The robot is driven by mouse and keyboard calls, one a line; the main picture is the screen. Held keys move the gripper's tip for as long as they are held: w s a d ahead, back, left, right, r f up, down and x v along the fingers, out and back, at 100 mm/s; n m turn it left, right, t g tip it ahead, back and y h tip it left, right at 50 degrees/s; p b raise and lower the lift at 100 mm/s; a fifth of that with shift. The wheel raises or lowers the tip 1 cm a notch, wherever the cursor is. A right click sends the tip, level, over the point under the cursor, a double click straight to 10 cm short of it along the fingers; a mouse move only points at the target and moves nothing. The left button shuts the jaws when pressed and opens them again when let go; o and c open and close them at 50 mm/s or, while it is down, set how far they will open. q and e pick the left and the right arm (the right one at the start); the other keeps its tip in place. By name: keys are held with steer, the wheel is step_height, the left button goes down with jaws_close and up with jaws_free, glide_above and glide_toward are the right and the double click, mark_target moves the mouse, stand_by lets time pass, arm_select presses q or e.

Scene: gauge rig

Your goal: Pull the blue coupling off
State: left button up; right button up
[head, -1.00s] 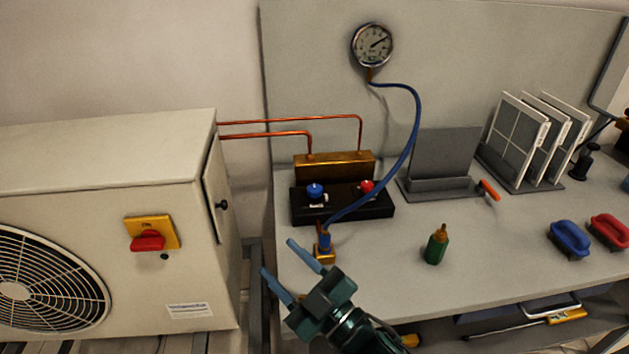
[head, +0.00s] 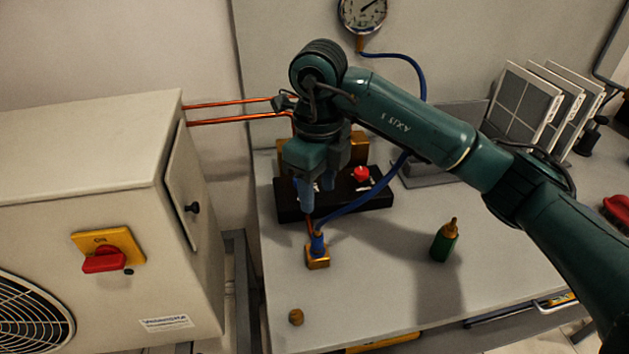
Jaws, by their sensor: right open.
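The blue coupling (head: 318,243) stands upright on a small brass block (head: 317,262) near the left edge of the bench. The blue hose (head: 352,205) runs from it up to the round gauge (head: 362,12). My right gripper (head: 316,196) points down from above, behind the coupling in the picture. Its blue fingers are apart and look empty. The fingertips show a little above the coupling, with a gap between. The arm hides the middle of the hose. My left gripper is not in view.
A black manifold block (head: 345,200) with a red knob (head: 361,174) stands behind the coupling. A green bottle (head: 444,243) is to the right, and a small brown plug (head: 296,317) lies in front. The outdoor unit (head: 90,180) stands left of the bench.

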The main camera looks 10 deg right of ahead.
mark_target(318, 229)
step_height(318, 229, down, 13)
steer(key=shift+s+r+p, duration=0.1)
steer(key=shift+p, duration=0.5)
jaws_close()
stand_by(0.6)
